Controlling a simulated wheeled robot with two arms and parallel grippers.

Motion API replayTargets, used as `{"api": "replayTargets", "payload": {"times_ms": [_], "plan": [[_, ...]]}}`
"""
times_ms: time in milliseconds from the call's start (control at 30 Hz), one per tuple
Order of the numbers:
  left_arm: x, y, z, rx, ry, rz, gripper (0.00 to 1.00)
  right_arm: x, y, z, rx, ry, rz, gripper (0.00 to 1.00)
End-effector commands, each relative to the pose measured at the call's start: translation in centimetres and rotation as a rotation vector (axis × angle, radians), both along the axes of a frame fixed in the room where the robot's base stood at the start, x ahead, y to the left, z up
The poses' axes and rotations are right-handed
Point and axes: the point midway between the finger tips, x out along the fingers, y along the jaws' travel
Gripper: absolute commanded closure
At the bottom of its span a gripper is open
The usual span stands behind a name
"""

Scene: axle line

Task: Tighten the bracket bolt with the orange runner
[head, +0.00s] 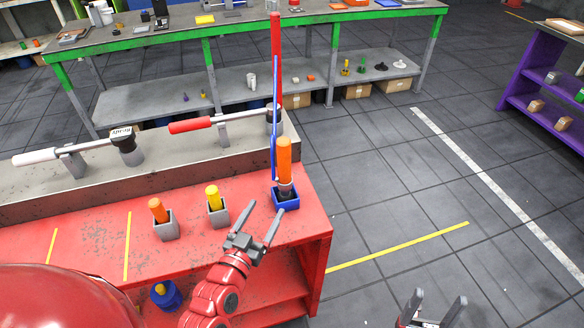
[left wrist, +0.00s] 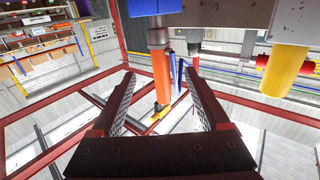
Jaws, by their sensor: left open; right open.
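The orange runner (head: 284,160) stands upright in a blue holder (head: 286,197) at the right end of the red bench; its orange handle is on top. My left gripper (head: 265,211) is open and empty, just in front and to the left of the blue holder. In the left wrist view the orange handle (left wrist: 161,75) shows beyond and between the open fingers, not gripped. My right gripper (head: 438,301) is open and empty over the floor at lower right. I cannot make out the bracket bolt.
Holders with a shorter orange handle (head: 158,210) and a yellow handle (head: 213,197) stand left of the runner. The floor at right is clear.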

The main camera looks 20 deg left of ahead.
Motion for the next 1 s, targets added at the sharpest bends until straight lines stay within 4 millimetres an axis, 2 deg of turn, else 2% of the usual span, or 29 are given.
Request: {"api": "replayTargets", "payload": {"times_ms": [33, 267, 400, 600, 867, 1000], "plan": [[0.7, -0.1, -0.3, -0.001, -0.006, -0.003, 0.21, 0.0, 0.0, -0.9, 0.0, 0.0, 0.0, 0.31], [4.0, -0.4, -0.4, -0.006, -0.01, -0.001, 0.21, 0.0, 0.0, -3.6, 0.0, 0.0, 0.0, 0.31], [7.0, -0.7, 0.5, -0.005, -0.005, -0.003, 0.21, 0.0, 0.0, -2.0, 0.0, 0.0, 0.0, 0.31], [10.2, -0.9, 0.1, -0.004, 0.001, 0.0, 0.21, 0.0, 0.0, -0.6, 0.0, 0.0, 0.0, 0.31], [11.5, -1.0, 0.0, -0.003, -0.002, 0.001, 0.21, 0.0, 0.0, -0.2, 0.0, 0.0, 0.0, 0.31], [12.5, -1.2, 0.0, -0.005, 0.0, -0.001, 0.21, 0.0, 0.0, 0.6, 0.0, 0.0, 0.0, 0.31]]}}
